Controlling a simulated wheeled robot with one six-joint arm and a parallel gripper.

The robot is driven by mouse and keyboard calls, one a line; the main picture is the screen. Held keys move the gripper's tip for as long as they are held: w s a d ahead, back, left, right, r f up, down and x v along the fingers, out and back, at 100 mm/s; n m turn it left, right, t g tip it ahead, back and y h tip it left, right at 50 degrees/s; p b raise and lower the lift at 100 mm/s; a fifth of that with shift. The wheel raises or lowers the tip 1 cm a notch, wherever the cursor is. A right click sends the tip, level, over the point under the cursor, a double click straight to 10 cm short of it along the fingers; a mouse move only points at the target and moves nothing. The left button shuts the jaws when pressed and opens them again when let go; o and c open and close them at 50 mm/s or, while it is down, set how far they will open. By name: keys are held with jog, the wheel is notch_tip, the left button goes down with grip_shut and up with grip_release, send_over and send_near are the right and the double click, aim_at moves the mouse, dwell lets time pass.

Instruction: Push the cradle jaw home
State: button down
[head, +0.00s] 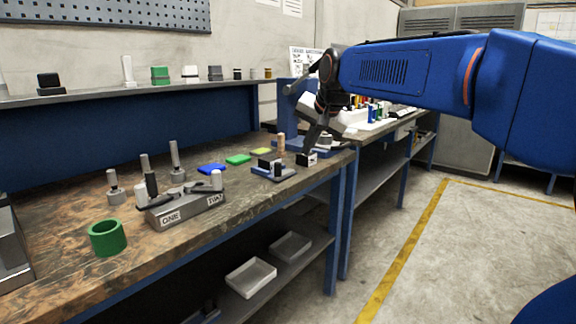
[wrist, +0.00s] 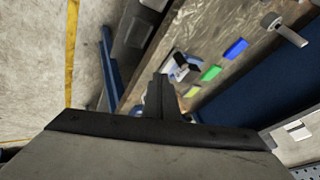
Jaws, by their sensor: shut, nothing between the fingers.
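A small cradle fixture (head: 274,173) with a grey-blue base and dark upright blocks sits near the front edge of the bench. I cannot clearly tell which block is its jaw, or how far in it sits. In the wrist view the fixture (wrist: 183,68) shows just beyond and to the right of my fingertips. My gripper (head: 308,148) points down to the right of the fixture, with its fingers shut and empty. It also shows in the wrist view (wrist: 159,78). A small black and white block (head: 307,159) shows right below the fingertips; contact cannot be told.
A tan cylinder (head: 281,144) stands behind the fixture. Yellow (head: 261,151), green (head: 238,159) and blue (head: 211,169) pads lie to the left. A grey block marked ONE and TWO (head: 186,209) and a green ring (head: 107,237) are further left. The bench edge is close.

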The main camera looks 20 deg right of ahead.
aim_at(278, 163)
jog(key=shift+w+f, duration=0.1)
jog(key=shift+w+a+f, duration=0.65)
jog(key=shift+w+f, duration=0.65)
jog(key=shift+w, duration=0.1)
jog(key=shift+w+a+f, duration=0.65)
jog(key=shift+w+f, duration=0.65)
jog(key=shift+w, duration=0.15)
jog(key=shift+w+a+f, duration=0.65)
jog(key=shift+w+f, duration=0.65)
jog(key=shift+w, duration=0.1)
jog(key=shift+w+a, duration=0.6)
jog(key=shift+w, duration=0.2)
jog(key=shift+w+a, duration=0.6)
jog(key=shift+w, duration=0.2)
